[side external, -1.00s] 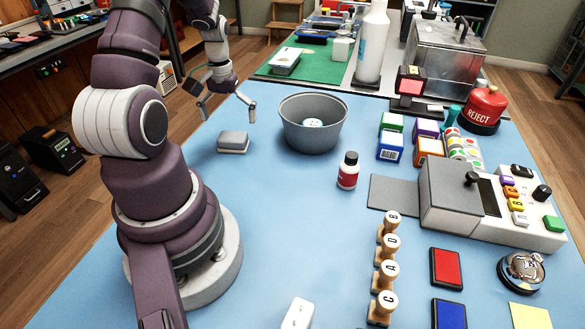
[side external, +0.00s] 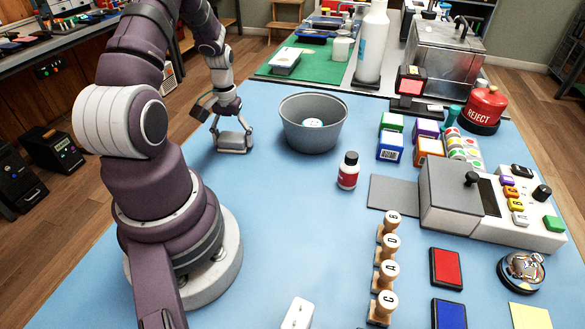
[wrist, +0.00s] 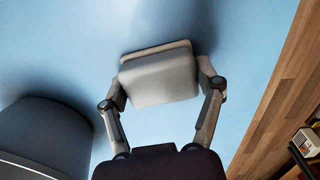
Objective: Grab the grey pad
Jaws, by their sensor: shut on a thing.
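The grey pad (side external: 233,140) is a small block with rounded edges on the blue table, left of the grey bucket. It also shows in the wrist view (wrist: 160,80), between my two fingers. My gripper (side external: 232,144) is above the pad, with a finger at each side of it. In the wrist view my gripper (wrist: 160,84) is shut on the pad's two short sides. The pad looks to be at the table surface; whether it is lifted at all I cannot tell.
The grey bucket (side external: 313,139) stands close to the right of the pad, with a white thing inside. A small bottle (side external: 348,170) with a red label stands farther right. Several wooden stamps (side external: 386,270) stand nearer. The table (side external: 280,210) in front of the bucket is clear.

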